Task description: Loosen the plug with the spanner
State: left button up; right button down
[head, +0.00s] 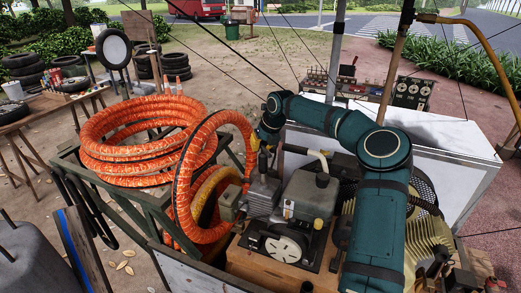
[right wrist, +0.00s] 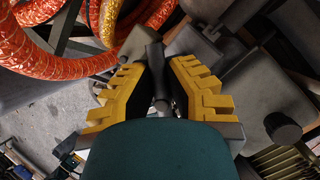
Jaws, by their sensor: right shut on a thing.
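My right gripper (head: 257,147) reaches down beside the orange hose, above the left end of the compressor (head: 308,197). In the right wrist view the gripper (right wrist: 159,78) has its yellow-toothed fingers shut on a dark, slim bar, the spanner (right wrist: 155,58), lying between them. Its far end is against or near a grey block (right wrist: 134,44); I cannot tell whether it touches. The plug cannot be made out; it is hidden or too small. My left gripper is not in view.
Coiled orange hose (head: 130,152) fills a green-grey cart frame (head: 130,222) at left, with a loop close to the gripper. A white panel box (head: 455,150) stands behind the compressor. Stacked tyres (head: 176,66) and a wooden table (head: 45,107) are farther back on open ground.

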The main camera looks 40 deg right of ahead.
jog(key=shift+r, duration=2.25)
